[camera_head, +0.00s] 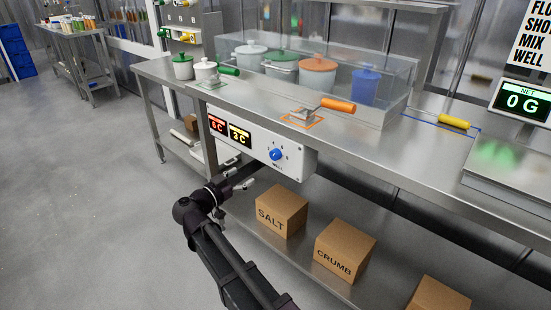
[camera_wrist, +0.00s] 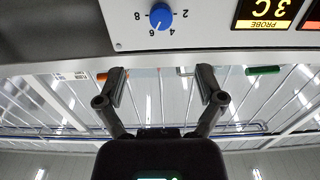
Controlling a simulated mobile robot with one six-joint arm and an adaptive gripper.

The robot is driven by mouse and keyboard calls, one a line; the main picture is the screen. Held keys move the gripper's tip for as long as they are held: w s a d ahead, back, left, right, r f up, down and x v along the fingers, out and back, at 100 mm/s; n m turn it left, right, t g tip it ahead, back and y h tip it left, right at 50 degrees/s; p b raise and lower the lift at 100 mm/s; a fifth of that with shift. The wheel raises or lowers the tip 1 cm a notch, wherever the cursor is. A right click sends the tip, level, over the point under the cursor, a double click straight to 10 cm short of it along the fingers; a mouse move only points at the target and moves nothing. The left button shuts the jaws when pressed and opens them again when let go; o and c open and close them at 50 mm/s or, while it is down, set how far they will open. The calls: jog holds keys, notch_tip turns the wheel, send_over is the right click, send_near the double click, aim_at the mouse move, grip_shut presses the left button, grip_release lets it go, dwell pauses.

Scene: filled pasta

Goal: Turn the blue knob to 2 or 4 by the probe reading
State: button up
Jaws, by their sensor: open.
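The blue knob (camera_head: 276,154) sits on the white panel (camera_head: 300,162) under the counter's front edge. In the wrist view, which is upside down, the knob (camera_wrist: 159,18) is ringed by the numbers 2, 4, 6 and 8. Its pointer is too small to read surely. The yellow probe display (camera_head: 240,136) reads 3 C; in the wrist view the display (camera_wrist: 262,12) carries the label PROBE. A red display (camera_head: 217,124) beside it reads 6 C. My gripper (camera_head: 246,178) is open and empty, below and apart from the knob. Its fingers (camera_wrist: 160,75) straddle the knob's line.
The counter edge overhangs the panel. An orange-handled tool (camera_head: 338,105) lies on the counter above the knob. SALT (camera_head: 282,210) and CRUMB (camera_head: 345,250) boxes stand on the lower shelf to the right of my arm. Open floor (camera_head: 90,200) lies to the left.

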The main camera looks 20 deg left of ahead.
aim_at(274, 157)
jog(key=shift+x, duration=6.8)
jog(key=c, duration=1.2)
jog(key=shift+o, duration=0.5)
jog(key=shift+d, duration=0.45)
jog(key=shift+a, duration=0.3)
jog(key=shift+c, duration=0.3)
